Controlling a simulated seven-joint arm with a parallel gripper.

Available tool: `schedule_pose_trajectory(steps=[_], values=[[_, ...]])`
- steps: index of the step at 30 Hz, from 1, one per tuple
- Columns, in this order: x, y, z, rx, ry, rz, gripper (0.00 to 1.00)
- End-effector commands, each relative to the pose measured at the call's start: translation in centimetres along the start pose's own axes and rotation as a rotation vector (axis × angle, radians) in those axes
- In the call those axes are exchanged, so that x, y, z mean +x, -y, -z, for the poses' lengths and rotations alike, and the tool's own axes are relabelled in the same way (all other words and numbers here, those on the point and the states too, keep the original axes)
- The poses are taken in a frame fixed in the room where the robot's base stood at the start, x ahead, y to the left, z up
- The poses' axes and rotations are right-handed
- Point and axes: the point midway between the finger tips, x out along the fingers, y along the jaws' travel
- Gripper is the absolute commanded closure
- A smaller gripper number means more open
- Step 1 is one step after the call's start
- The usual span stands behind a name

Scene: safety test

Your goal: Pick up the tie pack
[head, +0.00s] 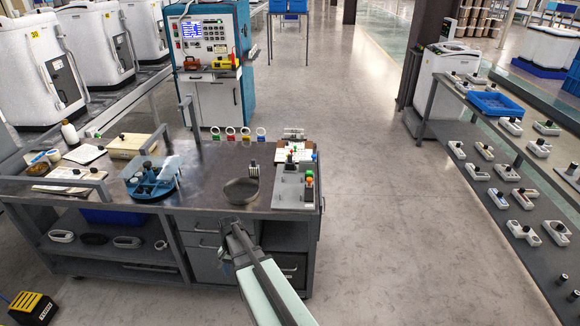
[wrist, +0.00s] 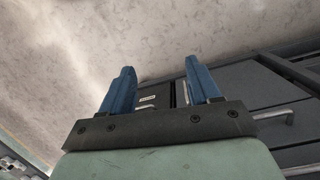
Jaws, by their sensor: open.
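I cannot pick out the tie pack with certainty; items on the workbench (head: 212,165) are small in the head view. A small pale pack-like item (head: 293,133) lies at the bench's back right, but I cannot tell what it is. My gripper (wrist: 159,66) is open and empty in the wrist view, its two blue fingers apart. Past the fingers are grey drawer fronts and pale floor. In the head view my arm reaches from the bottom to the bench's front edge, and my gripper (head: 231,228) is there, in front of the drawers.
On the bench are a dark round dish (head: 241,191), a blue fixture (head: 153,178), a grey control box with coloured buttons (head: 294,187), and several tape rolls (head: 231,130). A shelf of small devices (head: 465,125) stands right. The floor between (head: 400,220) is clear.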

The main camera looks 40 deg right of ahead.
Motion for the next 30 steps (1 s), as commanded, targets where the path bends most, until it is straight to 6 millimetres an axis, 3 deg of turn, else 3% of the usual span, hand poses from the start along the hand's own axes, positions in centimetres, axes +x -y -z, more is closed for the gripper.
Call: schedule_pose_trajectory(steps=[1, 9, 17, 20, 24, 27, 30], values=[[-1.9, 0.5, 1.8, 0.040, -0.015, 0.019, 0.38], [-11.4, 1.0, 8.3, 0.248, -0.075, 0.108, 0.38], [-21.3, 0.0, 15.2, 0.480, -0.114, 0.190, 0.38], [-25.6, -1.1, 19.6, 0.618, -0.116, 0.221, 0.38], [-31.7, -4.3, 28.5, 0.899, -0.089, 0.250, 0.38], [-34.3, -6.9, 33.5, 1.072, -0.062, 0.254, 0.38], [-36.0, -9.2, 37.3, 1.209, -0.037, 0.253, 0.38]])
